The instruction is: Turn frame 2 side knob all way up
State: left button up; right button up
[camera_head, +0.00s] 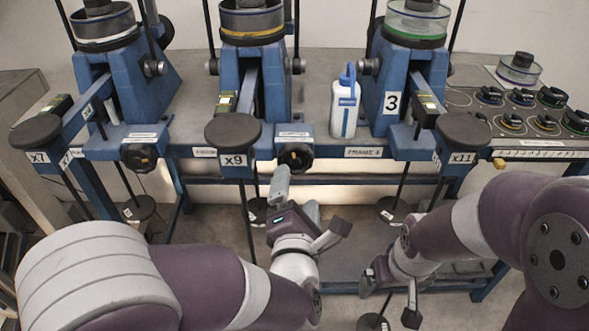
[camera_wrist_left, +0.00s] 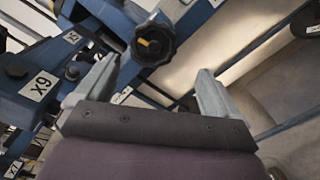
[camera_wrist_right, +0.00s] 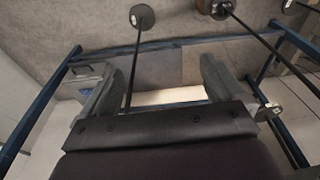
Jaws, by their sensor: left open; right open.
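Frame 2 is the middle blue stand (camera_head: 238,85), with an x9 lever weight (camera_head: 233,133) in front. A black knob with an orange mark (camera_head: 295,156) sits at the front right of its base. The same knob shows in the left wrist view (camera_wrist_left: 154,43), beyond the fingertips. Smaller knobs sit on the tower's sides, one at the right (camera_head: 297,66). My left gripper (camera_head: 295,197) is open and empty, just below and apart from the front knob. My right gripper (camera_head: 391,298) is open and empty, low at the right, far from the knobs.
A white bottle with a blue cap (camera_head: 345,105) stands right of frame 2. Frame 1 (camera_head: 105,90) and frame 3 (camera_head: 405,80) flank it, with x7 and x11 weights. A knob panel (camera_head: 525,108) is at the right. Rods hang below the table edge.

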aim_at(295, 163)
pick_arm(q)
jog(key=shift+n, duration=0.5)
jog(key=w, duration=0.9)
jog(key=shift+a+r, duration=0.2)
jog(key=shift+r, duration=0.05)
jog(key=shift+w, duration=0.2)
jog(key=shift+c, duration=1.2)
jog(key=shift+f, duration=0.15)
jog(key=c, duration=1.1)
pick_arm(e)
jog(key=shift+s+d, duration=0.15)
jog(key=shift+s, duration=0.35)
